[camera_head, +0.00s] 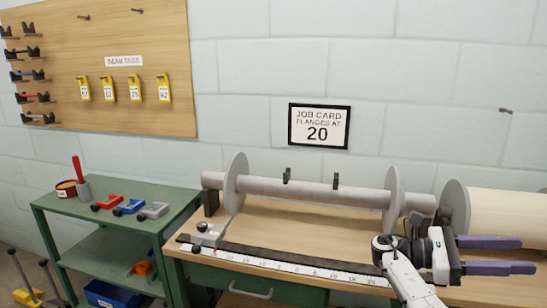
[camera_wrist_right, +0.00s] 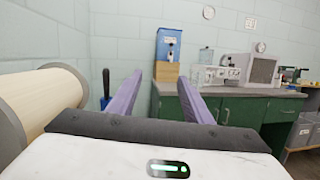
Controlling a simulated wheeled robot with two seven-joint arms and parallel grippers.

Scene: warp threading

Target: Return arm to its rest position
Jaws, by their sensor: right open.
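My right gripper (camera_head: 500,255) is at the right of the head view, with two purple fingers pointing right. Its fingers are apart and nothing is between them. It is above the right part of the bench, in front of the cream roll (camera_head: 505,215). In the right wrist view the open gripper (camera_wrist_right: 158,95) faces across the room, and the cream roll (camera_wrist_right: 38,103) is at the left. My left gripper is in neither view.
A grey beam (camera_head: 310,190) with round flanges lies along the wooden bench, behind a white ruler (camera_head: 290,266). A green cart (camera_head: 110,230) with clamps stands at the left. The wrist view shows a green cabinet (camera_wrist_right: 240,110) with machines on top across the room.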

